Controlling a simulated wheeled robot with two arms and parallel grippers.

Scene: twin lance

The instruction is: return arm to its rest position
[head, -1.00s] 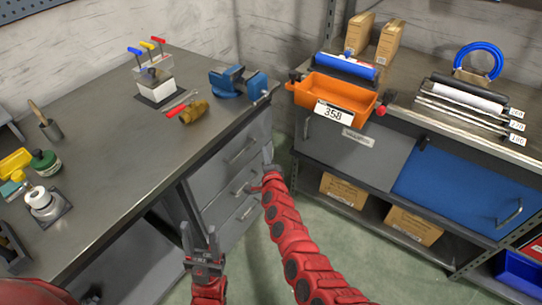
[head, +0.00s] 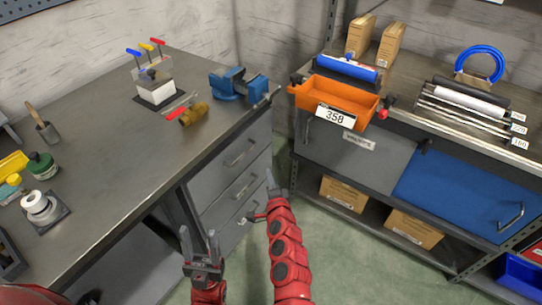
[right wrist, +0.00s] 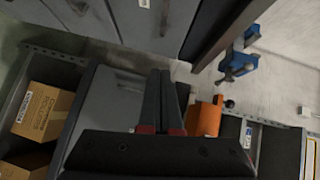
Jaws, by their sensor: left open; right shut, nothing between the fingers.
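My right arm is the red segmented one in the middle of the head view. Its gripper (head: 279,193) is in front of the grey drawers under the left bench. In the right wrist view its two dark fingers (right wrist: 163,103) lie together with nothing between them. My left gripper (head: 199,241) is lower and to the left in the head view, its fingers pointing up and apart, with nothing between them. Both grippers are clear of the bench top.
The left workbench (head: 110,135) holds a blue vise (head: 230,84), a brass part (head: 194,113) and small tools. The right bench carries an orange tray (head: 335,95) labelled 358. Cardboard boxes (head: 413,229) sit on its lower shelf. Green floor lies open between the benches.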

